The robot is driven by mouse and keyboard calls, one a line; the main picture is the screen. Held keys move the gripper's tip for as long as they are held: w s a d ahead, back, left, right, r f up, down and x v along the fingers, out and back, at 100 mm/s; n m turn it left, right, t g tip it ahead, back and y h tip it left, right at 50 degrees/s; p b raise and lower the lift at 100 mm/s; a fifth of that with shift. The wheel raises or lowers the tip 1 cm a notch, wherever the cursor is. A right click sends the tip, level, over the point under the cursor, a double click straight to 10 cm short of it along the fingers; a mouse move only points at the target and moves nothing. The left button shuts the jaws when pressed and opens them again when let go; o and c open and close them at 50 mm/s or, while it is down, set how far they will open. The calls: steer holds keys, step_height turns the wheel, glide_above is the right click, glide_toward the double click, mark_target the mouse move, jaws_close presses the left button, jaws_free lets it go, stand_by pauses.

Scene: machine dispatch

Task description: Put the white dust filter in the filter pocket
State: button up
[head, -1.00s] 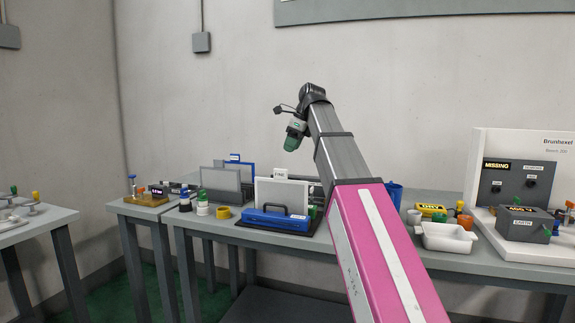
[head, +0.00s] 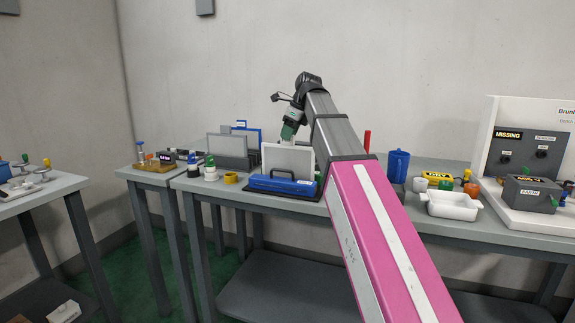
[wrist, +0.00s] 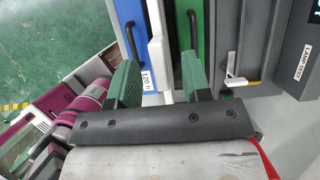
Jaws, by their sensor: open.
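A pale upright panel (head: 287,158), which looks like the white dust filter, stands behind a blue piece with a black handle (head: 283,184) on the table. My gripper (head: 288,130) is just above the panel's top edge. In the wrist view my gripper (wrist: 160,82) is open, its green fingers on either side of a white strip (wrist: 157,48). The strip lies between a blue handled piece (wrist: 130,30) and a green handled piece (wrist: 193,45). I cannot tell whether the fingers touch it. I cannot pick out the filter pocket with certainty.
A grey upright panel (head: 228,150) and a blue panel (head: 248,135) stand to the left of my gripper. A blue cup (head: 398,166), a white tray (head: 452,206) and a grey box (head: 531,193) are on the right.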

steer(key=shift+x, duration=0.8)
jaws_close()
